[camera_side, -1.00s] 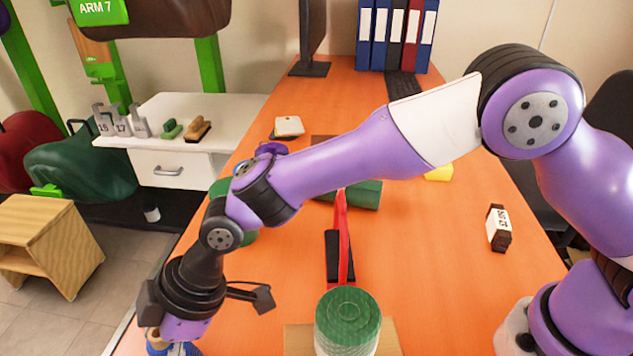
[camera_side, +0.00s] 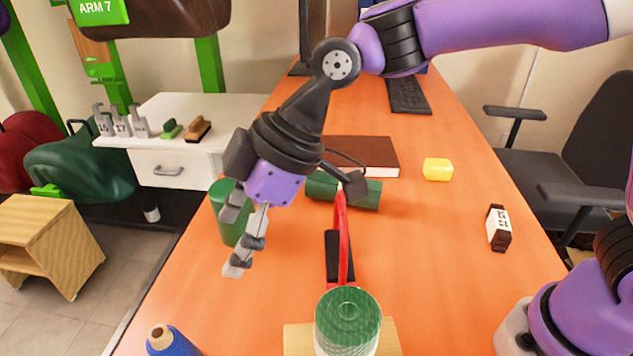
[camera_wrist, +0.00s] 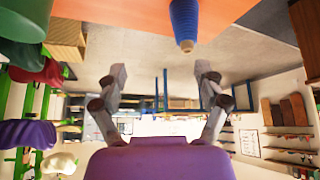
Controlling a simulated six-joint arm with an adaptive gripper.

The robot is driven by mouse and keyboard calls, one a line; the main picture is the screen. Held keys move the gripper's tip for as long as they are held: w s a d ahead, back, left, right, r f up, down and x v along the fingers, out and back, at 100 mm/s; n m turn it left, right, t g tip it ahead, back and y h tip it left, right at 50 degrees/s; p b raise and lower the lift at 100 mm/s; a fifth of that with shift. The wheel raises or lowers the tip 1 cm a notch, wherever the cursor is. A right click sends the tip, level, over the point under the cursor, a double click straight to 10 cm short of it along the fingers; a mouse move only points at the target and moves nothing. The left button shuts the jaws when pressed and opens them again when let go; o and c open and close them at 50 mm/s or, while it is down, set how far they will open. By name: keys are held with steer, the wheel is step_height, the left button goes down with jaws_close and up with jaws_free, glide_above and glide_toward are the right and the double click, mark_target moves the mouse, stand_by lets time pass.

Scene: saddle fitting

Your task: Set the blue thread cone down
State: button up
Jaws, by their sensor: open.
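The blue thread cone (camera_side: 172,342) stands upright at the near left of the orange table, close to its left edge. Its tan tip points up; its base is cut off by the side picture's lower edge. In the wrist view the cone (camera_wrist: 185,18) shows at the top, beyond my fingers and clear of them. My gripper (camera_side: 234,243) is open and empty, tilted down to the left, above and behind the cone. Both fingers are spread in the wrist view (camera_wrist: 160,70), with nothing between them.
A green spool (camera_side: 347,318) sits on a wooden board at the front. The table's right side is mostly clear.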

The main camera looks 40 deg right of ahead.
steer(key=d+r+m+t+h, duration=0.25)
steer(key=d+m, duration=0.25)
steer(key=d, duration=0.8)
steer(key=s+d+m+h, duration=0.1)
steer(key=s+d+m, duration=0.3)
steer(key=d, duration=0.3)
steer(key=s+d+f+m+h, duration=0.1)
steer(key=s+d+m+h, duration=0.1)
steer(key=s+d+m, duration=0.2)
steer(key=s+d, duration=0.1)
steer(key=d, duration=0.2)
steer(key=shift+s+f+m, duration=0.15)
steer(key=shift+s+m, duration=0.15)
steer(key=shift+s, duration=0.05)
